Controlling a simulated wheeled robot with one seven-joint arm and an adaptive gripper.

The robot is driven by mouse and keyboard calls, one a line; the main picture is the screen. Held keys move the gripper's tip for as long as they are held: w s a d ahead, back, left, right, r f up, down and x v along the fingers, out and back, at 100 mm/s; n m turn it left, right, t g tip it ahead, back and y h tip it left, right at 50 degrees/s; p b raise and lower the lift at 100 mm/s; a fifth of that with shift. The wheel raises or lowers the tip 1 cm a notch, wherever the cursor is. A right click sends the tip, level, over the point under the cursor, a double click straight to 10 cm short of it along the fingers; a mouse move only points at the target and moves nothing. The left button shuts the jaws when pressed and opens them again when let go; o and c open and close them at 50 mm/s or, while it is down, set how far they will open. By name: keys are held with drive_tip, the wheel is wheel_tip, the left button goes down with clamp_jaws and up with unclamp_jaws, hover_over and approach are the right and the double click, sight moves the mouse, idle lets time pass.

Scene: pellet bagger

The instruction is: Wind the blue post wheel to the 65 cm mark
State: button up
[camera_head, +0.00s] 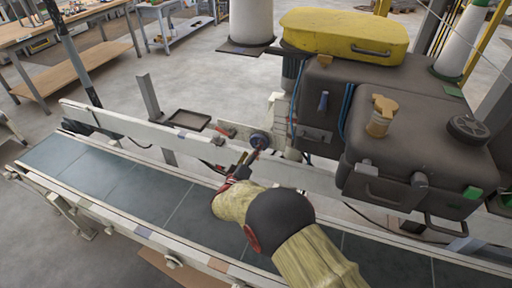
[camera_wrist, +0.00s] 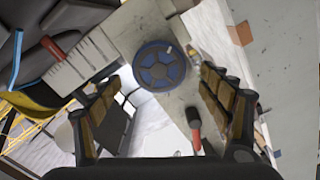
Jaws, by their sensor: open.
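The blue post wheel (camera_wrist: 160,66) is a round dark disc with blue segments and a small pale knob at its rim. It is on a grey post plate beyond my fingers in the wrist view. In the head view the wheel (camera_head: 260,139) sits behind the conveyor's far rail. My gripper (camera_head: 246,160) is open in front of it; its padded fingers (camera_wrist: 160,90) stand on either side of the wheel in the picture. I cannot tell any contact. A white scale (camera_wrist: 85,60) with dark tick marks and a red pointer (camera_wrist: 53,48) lies left of the wheel; its numbers are unreadable.
A conveyor belt (camera_head: 110,178) with pale rails runs below my arm. A dark machine housing (camera_head: 410,150) with knobs, handles and a yellow lid (camera_head: 345,35) stands close at right. A red-handled lever (camera_wrist: 194,138) is near my right finger. Open floor lies behind the rail at left.

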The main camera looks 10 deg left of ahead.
drive_tip(key=s+a, duration=0.1)
drive_tip(key=s, duration=0.8)
drive_tip(key=shift+a, duration=0.1)
idle(0.5)
